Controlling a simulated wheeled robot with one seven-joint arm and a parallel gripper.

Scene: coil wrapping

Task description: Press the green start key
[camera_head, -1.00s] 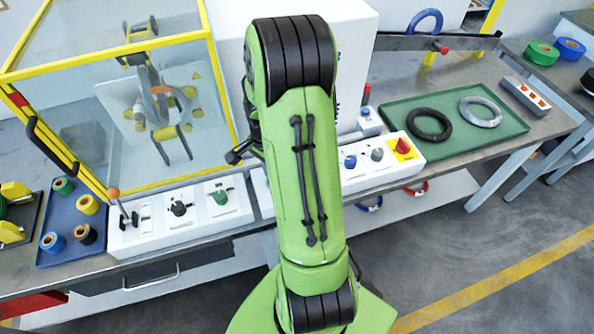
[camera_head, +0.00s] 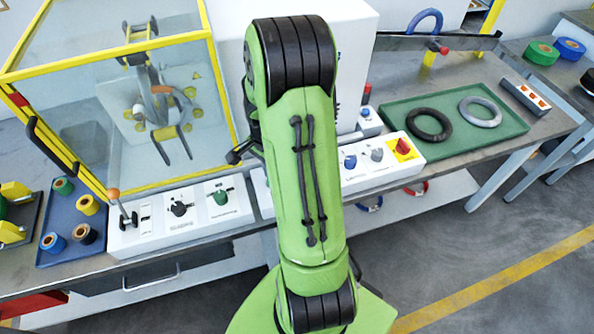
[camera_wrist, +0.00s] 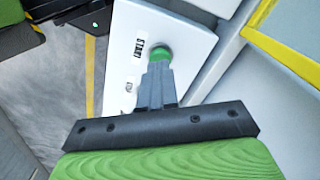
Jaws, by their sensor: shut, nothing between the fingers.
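In the wrist view the green start key (camera_wrist: 161,53) is a round green button on a white control panel (camera_wrist: 130,40), beside a label reading START. My gripper (camera_wrist: 158,66) is shut and empty. Its grey fingertips are right at the key and overlap its near edge in the picture. I cannot tell whether they touch it or how far it is pressed. In the head view my green arm covers the middle of the control panel (camera_head: 350,181), hiding the gripper and the start key.
Blue, grey and red controls (camera_head: 402,146) stand right of my arm. A clear yellow-framed guard (camera_head: 120,45) encloses machine parts at left. A green tray (camera_head: 455,152) holds a black ring and a grey ring. A green knob (camera_head: 220,197) and lever sit on the left panel.

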